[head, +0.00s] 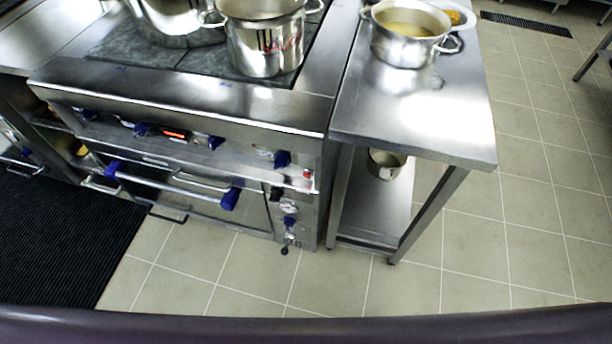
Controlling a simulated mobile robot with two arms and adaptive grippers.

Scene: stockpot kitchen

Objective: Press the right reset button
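The stove front (190,115) is steel, seen from above, with blue knobs and an orange-red lit display (175,134). At the right end of its front, a small red button (307,174) sits to the lower right of a blue knob (282,159). Below it, a narrow panel carries a dark knob (277,193), a pale dial (292,207) and a blue-topped lever (289,235). Labels are too small to read, so I cannot tell for sure which control is the right reset button. Neither of my grippers is in view.
Steel pots (265,45) stand on the stove. A steel side table (415,115) adjoins its right side, bearing a pot of yellowish liquid (405,40); another pot (385,163) is on its lower shelf. Oven handles (175,185) project forward. A black mat (60,240) lies left; tiled floor is clear in front.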

